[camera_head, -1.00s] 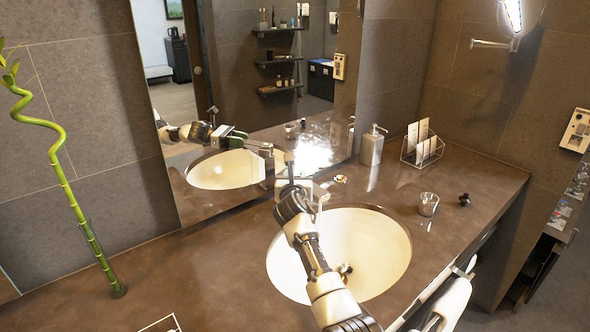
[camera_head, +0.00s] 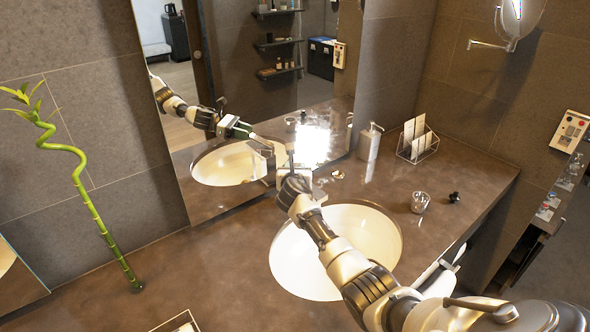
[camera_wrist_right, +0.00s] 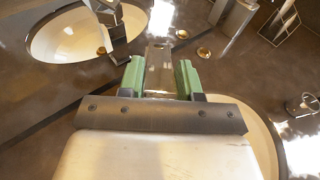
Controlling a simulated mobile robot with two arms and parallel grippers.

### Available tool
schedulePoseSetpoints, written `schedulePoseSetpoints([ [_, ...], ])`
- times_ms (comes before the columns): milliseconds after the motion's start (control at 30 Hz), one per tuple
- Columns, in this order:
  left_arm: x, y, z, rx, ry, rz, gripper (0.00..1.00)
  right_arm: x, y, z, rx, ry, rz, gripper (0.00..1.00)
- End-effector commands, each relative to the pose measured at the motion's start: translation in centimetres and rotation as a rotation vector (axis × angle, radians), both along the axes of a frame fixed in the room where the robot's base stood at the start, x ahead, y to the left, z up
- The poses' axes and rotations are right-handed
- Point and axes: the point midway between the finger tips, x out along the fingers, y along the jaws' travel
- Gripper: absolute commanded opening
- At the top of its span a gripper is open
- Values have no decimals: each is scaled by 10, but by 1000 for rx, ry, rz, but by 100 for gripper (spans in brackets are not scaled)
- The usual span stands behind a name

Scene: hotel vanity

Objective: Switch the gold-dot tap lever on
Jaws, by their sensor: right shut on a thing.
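The tap stands behind the white oval basin (camera_head: 378,230), against the mirror. My right arm reaches over the basin, and my right gripper (camera_head: 290,165) is at the tap, mostly hidden behind my wrist in the head view. In the right wrist view my gripper's green-padded fingers (camera_wrist_right: 160,78) are shut on a flat metal piece (camera_wrist_right: 158,57), which looks like the tap lever. I cannot see a gold dot on it. Two small gold-coloured round fittings (camera_wrist_right: 203,52) lie beyond the fingers, apart from them. My left gripper is not in view.
A glass (camera_head: 420,202), a small black object (camera_head: 454,197), a soap dispenser (camera_head: 370,142) and a card rack (camera_head: 417,143) stand on the counter at right. A bamboo stalk (camera_head: 92,208) stands at left. The counter between stalk and basin is mostly clear.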

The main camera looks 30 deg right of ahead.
Motion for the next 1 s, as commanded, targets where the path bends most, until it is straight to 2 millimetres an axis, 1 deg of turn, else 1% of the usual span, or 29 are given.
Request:
schedulePoseSetpoints([
  [33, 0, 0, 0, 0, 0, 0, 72, 2, -1, 8, -6, -14, 2, 0],
  [167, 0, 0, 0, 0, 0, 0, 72, 2, -1, 8, -6, -15, 2, 0],
  [200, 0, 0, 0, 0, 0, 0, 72, 2, -1, 9, -6, -15, 2, 40],
  [333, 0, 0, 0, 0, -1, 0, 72, 2, -1, 6, -5, -11, 2, 60],
  [633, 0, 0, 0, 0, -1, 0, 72, 0, 0, 3, -3, -6, 1, 60],
  [733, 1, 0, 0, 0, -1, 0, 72, -3, 2, 4, -3, -6, 0, 60],
  [867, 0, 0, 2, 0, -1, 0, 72, -13, 9, 7, -4, -7, 1, 60],
  [1000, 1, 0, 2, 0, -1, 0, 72, -29, 21, 10, -4, -7, 2, 60],
])
